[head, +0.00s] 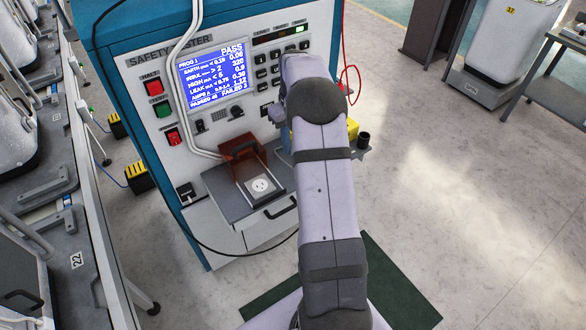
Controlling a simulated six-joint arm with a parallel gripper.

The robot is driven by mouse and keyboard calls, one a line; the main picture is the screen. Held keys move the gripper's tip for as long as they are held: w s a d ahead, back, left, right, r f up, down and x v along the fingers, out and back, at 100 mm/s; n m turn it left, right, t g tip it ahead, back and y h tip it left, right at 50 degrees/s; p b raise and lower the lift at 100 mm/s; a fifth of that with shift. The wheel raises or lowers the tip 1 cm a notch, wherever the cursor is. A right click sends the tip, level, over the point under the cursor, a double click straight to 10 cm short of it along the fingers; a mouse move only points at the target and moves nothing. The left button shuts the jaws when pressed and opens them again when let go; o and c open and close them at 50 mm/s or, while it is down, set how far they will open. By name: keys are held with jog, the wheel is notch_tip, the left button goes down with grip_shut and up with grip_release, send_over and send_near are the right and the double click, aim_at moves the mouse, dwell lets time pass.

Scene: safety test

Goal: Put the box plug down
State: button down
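My arm fills the middle of the head view, and its forearm hides my gripper. Part of a yellow object (352,128) shows just right of the arm, beside a small grey shelf on the tester. It may be the box plug, but most of it is hidden, and I cannot tell whether it is held or resting. Two yellow-and-black ribbed boxes with cables, one nearer (138,178) and one farther (116,125), hang beside the line at the left.
The safety tester (130,90) shows PASS on its blue screen (212,77). Its socket box has a raised reddish lid (241,148) and a bare white socket (261,185). A black cup-like part (364,140) stands on the shelf's right end.

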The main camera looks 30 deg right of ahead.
jog(key=shift+f+p, duration=1)
jog(key=shift+f, duration=3.7)
jog(key=shift+f, duration=0.1)
jog(key=shift+f, duration=0.35)
jog(key=c, duration=1.4)
grip_release()
jog(key=shift+r, duration=0.45)
notch_tip(320, 180, up, 12)
jog(key=b, duration=0.2)
jog(key=shift+b, duration=0.35)
